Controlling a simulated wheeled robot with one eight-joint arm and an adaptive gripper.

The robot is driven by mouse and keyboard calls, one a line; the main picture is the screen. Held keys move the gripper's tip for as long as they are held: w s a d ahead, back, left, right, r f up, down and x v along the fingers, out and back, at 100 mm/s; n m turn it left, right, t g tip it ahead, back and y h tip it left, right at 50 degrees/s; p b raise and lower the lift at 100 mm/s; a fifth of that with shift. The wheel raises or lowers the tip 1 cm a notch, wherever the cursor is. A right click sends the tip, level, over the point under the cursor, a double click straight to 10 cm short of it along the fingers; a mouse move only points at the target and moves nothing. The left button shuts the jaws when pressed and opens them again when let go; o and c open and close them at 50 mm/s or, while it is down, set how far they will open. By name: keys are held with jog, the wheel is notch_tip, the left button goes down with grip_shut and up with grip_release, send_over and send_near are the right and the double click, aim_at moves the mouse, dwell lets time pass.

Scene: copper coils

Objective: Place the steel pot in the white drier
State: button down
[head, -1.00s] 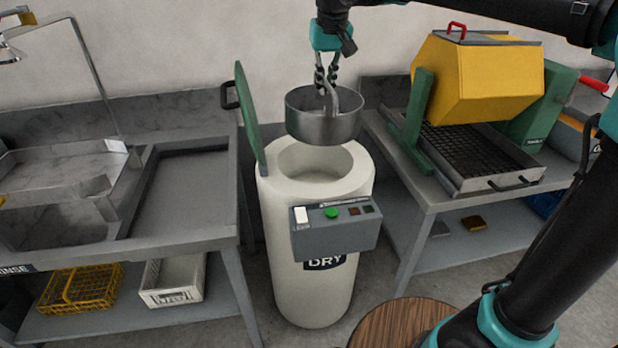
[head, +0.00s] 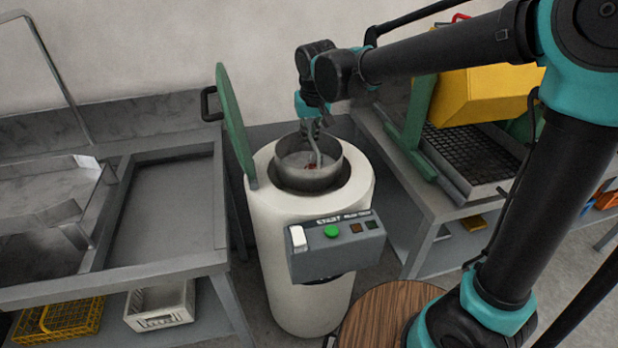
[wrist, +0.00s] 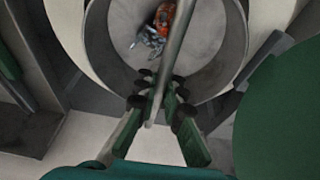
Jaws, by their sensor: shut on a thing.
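The steel pot (head: 309,180) is a round open pan with an upright handle (head: 318,146). It sits partly down inside the round mouth of the white drier (head: 300,228), its rim still above the drier's top. My gripper (head: 310,131) is shut on the pot's handle, above the pot. In the wrist view, my gripper (wrist: 160,98) has its fingers around the handle (wrist: 172,60), and the pot (wrist: 130,52) holds small orange and silvery pieces (wrist: 160,25). The drier's green lid (head: 236,125) stands open at the left. Whether the pot's bottom rests on anything is hidden.
A grey control box (head: 336,246) with a green button is on the drier's front. A grey sink bench (head: 165,215) stands at left, and a bench (head: 440,205) with a yellow tumbler (head: 485,92) at right. A round wooden top (head: 385,315) is in front.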

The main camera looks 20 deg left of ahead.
aim_at(313, 142)
notch_tip(313, 142, down, 13)
jog(key=shift+f, duration=0.15)
dwell(0.4)
jog(key=c, duration=1.6)
grip_release()
jog(key=shift+c, duration=0.2)
jog(key=v, duration=1.2)
